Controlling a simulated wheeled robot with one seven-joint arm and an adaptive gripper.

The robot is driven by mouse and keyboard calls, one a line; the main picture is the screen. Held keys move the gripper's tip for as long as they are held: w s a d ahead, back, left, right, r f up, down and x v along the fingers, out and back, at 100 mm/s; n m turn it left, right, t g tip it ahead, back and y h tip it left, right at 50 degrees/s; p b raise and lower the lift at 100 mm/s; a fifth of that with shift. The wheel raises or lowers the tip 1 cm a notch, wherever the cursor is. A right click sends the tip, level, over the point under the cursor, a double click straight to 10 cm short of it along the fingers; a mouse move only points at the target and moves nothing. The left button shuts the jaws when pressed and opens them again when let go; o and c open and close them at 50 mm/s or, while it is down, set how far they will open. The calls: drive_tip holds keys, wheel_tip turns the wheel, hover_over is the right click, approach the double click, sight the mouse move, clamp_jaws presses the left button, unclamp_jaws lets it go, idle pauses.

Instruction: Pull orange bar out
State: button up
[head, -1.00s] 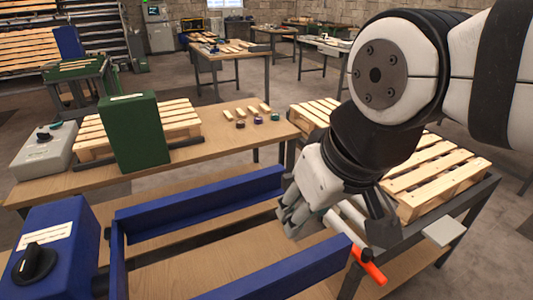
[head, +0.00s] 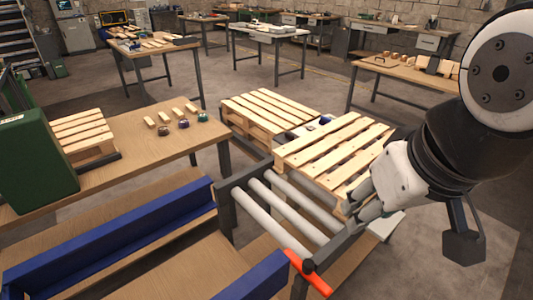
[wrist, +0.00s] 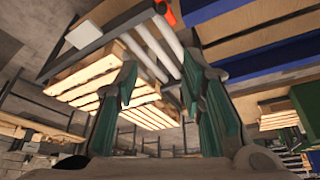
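The orange bar (head: 308,272) lies at the near end of the roller frame, beside the end of a blue rail, in the head view. It also shows at the top of the wrist view (wrist: 168,14). My gripper (head: 366,205) is to the right of the bar and above the roller frame, close to the front pallet, apart from the bar. In the wrist view its two green-padded fingers (wrist: 160,85) stand apart with nothing visibly between them.
Metal rollers (head: 278,210) run beside the wooden pallet (head: 335,152). Another pallet (head: 268,108) lies behind it. Blue rails (head: 115,237) stand on the left. Tables with parts fill the background, and a green box (head: 30,160) is at far left.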

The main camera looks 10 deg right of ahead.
drive_tip(key=shift+w, duration=0.15)
drive_tip(key=c, duration=0.4)
drive_tip(key=shift+w+f, duration=0.2)
drive_tip(key=shift+w, duration=0.15)
clamp_jaws()
drive_tip(key=w+a+f+n+g+b, duration=0.1)
drive_tip(key=w+f+b, duration=0.4)
drive_tip(key=w+f, duration=0.7)
drive_tip(key=w+a+f+n+g+h+b, duration=0.1)
drive_tip(key=w+f+g+b, duration=0.4)
drive_tip(key=w+f, duration=0.7)
wheel_tip(320, 180, down, 4)
drive_tip(key=shift+w+a+r+n+g, duration=0.1)
drive_tip(key=shift+w+a+n+g, duration=0.25)
drive_tip(key=shift+a+n+g, duration=0.5)
drive_tip(key=shift+d, duration=0.1)
